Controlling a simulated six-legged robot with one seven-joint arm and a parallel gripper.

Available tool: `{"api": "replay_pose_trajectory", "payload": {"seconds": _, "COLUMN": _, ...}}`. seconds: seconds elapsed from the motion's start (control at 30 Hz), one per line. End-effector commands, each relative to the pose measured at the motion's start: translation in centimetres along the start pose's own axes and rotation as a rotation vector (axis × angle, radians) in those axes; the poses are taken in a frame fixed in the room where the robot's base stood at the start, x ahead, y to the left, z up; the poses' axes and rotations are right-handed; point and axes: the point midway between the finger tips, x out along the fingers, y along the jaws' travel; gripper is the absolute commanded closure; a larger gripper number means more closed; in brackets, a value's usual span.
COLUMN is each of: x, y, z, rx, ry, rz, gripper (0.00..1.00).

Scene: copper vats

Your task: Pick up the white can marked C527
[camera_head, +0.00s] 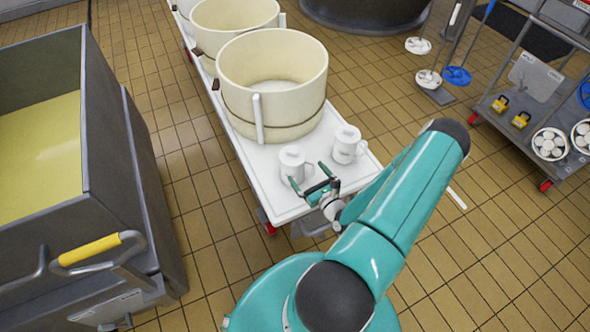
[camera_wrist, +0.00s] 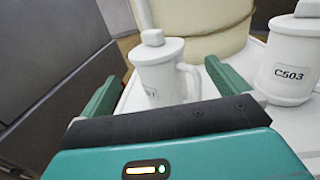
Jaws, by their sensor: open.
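Two white lidded cans with handles stand on the near end of a white cart. The left can (camera_head: 293,164) is just in front of my gripper (camera_head: 311,178); in the wrist view this can (camera_wrist: 160,70) shows between the two green fingers. Its label is turned and partly hidden, so I cannot read its full mark. The right can (camera_head: 347,145) stands apart from it, and in the wrist view this can (camera_wrist: 290,62) bears the mark C503. I cannot make out C527 on either can. My gripper (camera_wrist: 160,82) is open and holds nothing.
Large cream tubs (camera_head: 272,80) fill the cart (camera_head: 283,213) behind the cans. A grey vat (camera_head: 125,180) with a yellow handle stands at left. A trolley (camera_head: 520,125) with weights stands at right. Tiled floor (camera_head: 480,250) is clear at lower right.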

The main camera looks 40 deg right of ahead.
Motion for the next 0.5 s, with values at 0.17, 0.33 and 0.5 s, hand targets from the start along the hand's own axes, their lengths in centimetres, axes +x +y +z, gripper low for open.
{"api": "replay_pose_trajectory", "payload": {"seconds": 0.17, "x": 2.9, "y": 0.0, "z": 0.0, "rx": -0.002, "ry": 0.000, "rz": 0.002, "gripper": 0.00}}
{"api": "replay_pose_trajectory", "payload": {"seconds": 0.33, "x": 3.9, "y": 0.1, "z": 0.1, "rx": -0.001, "ry": 0.000, "rz": 0.002, "gripper": 0.00}}
{"api": "replay_pose_trajectory", "payload": {"seconds": 0.5, "x": 5.9, "y": 0.5, "z": 0.2, "rx": 0.000, "ry": -0.001, "rz": 0.003, "gripper": 0.00}}
